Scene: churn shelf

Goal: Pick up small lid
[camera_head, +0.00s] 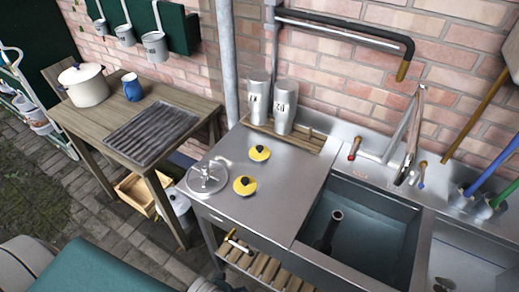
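Two small round yellow lids with dark centres lie on the steel counter, one farther back (259,153) and one nearer the front (245,185). A larger round silver lid (207,178) with a raised metal fitting lies to their left, close to the counter's left edge. The yellow lids lie apart from each other and nothing covers them. I cannot tell from this view which of the lids is the one called small. Neither of my grippers shows in the head view.
Two metal cups (284,106) stand on a wooden rack behind the lids. A deep sink (365,225) with a dark upright pipe is to the right. A wooden table (205,107) with a white pot (84,86) and blue mug (131,87) is at left. Counter around the lids is clear.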

